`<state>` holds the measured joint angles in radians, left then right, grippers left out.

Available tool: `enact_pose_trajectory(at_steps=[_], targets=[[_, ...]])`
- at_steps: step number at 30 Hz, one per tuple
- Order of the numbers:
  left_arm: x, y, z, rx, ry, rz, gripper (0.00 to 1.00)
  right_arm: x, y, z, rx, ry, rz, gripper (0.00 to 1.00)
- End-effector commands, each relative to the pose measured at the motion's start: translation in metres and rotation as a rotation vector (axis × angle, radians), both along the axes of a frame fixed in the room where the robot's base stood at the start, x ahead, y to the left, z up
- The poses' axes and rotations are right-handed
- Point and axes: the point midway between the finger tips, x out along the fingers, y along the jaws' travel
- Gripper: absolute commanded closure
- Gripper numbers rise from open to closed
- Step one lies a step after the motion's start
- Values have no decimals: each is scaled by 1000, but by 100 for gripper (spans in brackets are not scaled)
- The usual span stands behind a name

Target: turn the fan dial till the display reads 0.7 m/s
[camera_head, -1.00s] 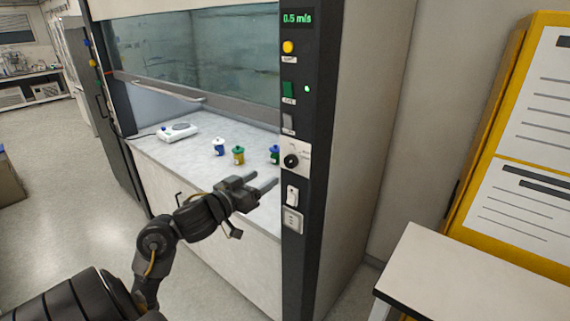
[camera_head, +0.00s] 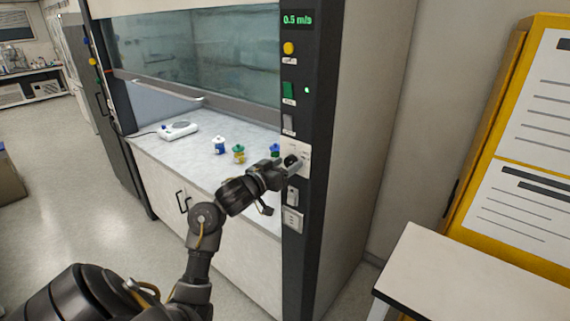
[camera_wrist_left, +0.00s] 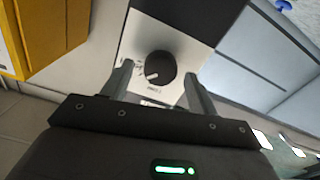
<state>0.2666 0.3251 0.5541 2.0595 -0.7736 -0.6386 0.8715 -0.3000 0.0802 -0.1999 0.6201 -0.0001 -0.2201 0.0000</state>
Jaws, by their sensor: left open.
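The fan dial (camera_head: 291,160) is a black round knob on a light plate on the fume hood's dark front post. It also shows in the left wrist view (camera_wrist_left: 160,66), with a pale pointer mark at its lower left. My left gripper (camera_head: 290,165) is at the dial, partly covering it in the head view. In the wrist view the left gripper's fingers (camera_wrist_left: 157,75) are open, one on each side of the dial, with gaps between them and the knob. The display (camera_head: 297,19) at the post's top reads 0.5 m/s in green. My right gripper is not in view.
A yellow button (camera_head: 288,48), a green switch (camera_head: 289,90) and a grey switch (camera_head: 288,122) sit above the dial. A white switch (camera_head: 292,194) and a socket (camera_head: 292,220) sit below. Small capped bottles (camera_head: 239,154) and a white device (camera_head: 178,130) stand in the hood.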

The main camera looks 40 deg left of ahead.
Motion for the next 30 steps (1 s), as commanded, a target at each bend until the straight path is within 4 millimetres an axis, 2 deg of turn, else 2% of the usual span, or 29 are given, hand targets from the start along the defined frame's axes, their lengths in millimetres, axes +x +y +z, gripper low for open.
enact_pose_trajectory(at_steps=[9,19,30], targets=[[3,0,-1,0,1,0,41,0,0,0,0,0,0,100],[2,1,0,0,0,1,84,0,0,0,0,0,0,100],[2,1,-1,68,3,1,85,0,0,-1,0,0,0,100]])
